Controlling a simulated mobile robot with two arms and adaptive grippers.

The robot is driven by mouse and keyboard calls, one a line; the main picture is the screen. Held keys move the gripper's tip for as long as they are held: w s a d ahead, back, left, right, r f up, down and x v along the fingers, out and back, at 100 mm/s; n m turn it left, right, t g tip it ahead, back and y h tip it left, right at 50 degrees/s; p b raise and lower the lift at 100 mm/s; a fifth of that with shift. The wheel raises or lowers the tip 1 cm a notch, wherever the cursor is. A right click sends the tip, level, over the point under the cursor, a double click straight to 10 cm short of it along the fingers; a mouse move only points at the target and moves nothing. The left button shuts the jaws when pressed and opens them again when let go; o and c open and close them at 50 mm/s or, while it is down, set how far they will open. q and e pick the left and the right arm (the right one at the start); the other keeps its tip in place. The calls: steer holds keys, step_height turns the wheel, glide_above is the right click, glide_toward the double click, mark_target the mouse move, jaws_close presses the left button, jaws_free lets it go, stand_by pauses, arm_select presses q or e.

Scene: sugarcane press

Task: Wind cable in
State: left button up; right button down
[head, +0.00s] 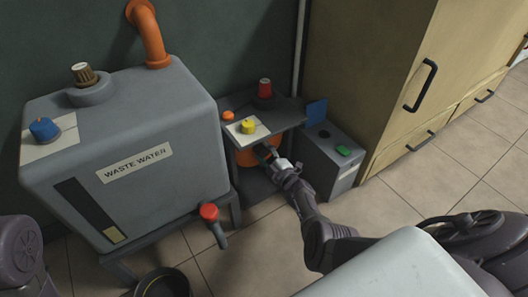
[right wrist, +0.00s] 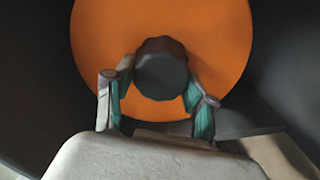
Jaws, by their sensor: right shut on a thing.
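An orange disc (right wrist: 215,40), which looks like a cable reel, fills the middle of the right wrist view. It also shows in the head view (head: 246,157), under a small grey shelf unit. A dark round knob (right wrist: 162,68) stands out from the front of the disc. My right gripper (right wrist: 158,95) has its fingers on both sides of the knob and is shut on it. In the head view my right gripper (head: 272,158) reaches in at the shelf front and covers part of the disc. No cable can be made out. My left gripper is not in view.
The shelf unit (head: 290,113) carries a yellow knob (head: 248,127) and a red knob (head: 265,88). A grey waste water tank (head: 160,190) with a red-handled valve (head: 210,212) stands left. A grey box (head: 325,165) and a wooden cabinet (head: 385,60) stand right. Tiled floor (head: 245,255) is open in front.

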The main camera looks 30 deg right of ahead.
steer(key=shift+s+f, duration=0.25)
steer(key=c, duration=0.6)
jaws_free()
steer(key=shift+d, duration=0.1)
steer(key=shift+o, duration=1.1)
steer(key=shift+r, duration=0.1)
steer(key=shift+r, duration=0.1)
steer(key=s, duration=1.2)
steer(key=shift+d, duration=0.4)
